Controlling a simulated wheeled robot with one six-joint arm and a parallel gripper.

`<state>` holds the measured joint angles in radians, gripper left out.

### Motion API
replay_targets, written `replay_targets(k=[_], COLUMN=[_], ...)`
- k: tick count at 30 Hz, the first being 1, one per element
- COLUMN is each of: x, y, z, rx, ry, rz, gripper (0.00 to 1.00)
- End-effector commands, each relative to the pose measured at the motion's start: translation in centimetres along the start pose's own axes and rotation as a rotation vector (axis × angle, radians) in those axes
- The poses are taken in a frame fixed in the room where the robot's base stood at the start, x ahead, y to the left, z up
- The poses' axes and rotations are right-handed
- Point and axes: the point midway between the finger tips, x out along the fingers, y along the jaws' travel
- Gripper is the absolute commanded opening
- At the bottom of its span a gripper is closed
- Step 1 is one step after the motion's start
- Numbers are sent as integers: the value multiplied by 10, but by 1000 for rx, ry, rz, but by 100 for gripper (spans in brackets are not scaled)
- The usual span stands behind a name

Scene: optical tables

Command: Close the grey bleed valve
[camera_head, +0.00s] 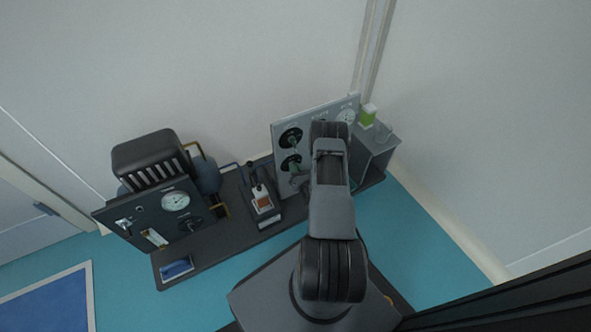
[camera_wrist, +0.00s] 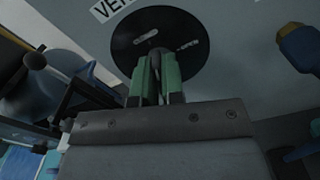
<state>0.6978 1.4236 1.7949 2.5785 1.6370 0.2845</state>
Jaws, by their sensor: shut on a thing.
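The grey panel (camera_head: 281,184) stands upright on the dark bench and carries two round black discs, one above the other. In the wrist view one black disc (camera_wrist: 186,30) with faint pale markings fills the upper middle, under a partly cut-off white label beginning "VE" (camera_wrist: 108,8). The grey valve handle (camera_wrist: 159,58) stands out in front of this disc. My gripper (camera_wrist: 159,80), with green fingers, is shut on that handle. The fingers hide most of it, so its exact turn is hard to read. In the head view my arm covers part of the panel.
A dark panel with a gauge (camera_head: 176,201) stands at the left of the bench (camera_head: 233,232). A small device with an orange screen (camera_head: 263,205) sits between the panels. A green item (camera_head: 367,116) is at the right. A blue and yellow part (camera_wrist: 300,46) is right of my fingers.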

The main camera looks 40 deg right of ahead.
Motion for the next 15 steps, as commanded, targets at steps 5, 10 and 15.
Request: replay_targets(k=[5, 10, 15], x=[0, 0, 0], y=[2, 2, 2], z=[-3, -3, -3], rx=[-129, -227, -292], ry=[7, 7, 7], rz=[6, 6, 5], gripper=[0, 0, 0])
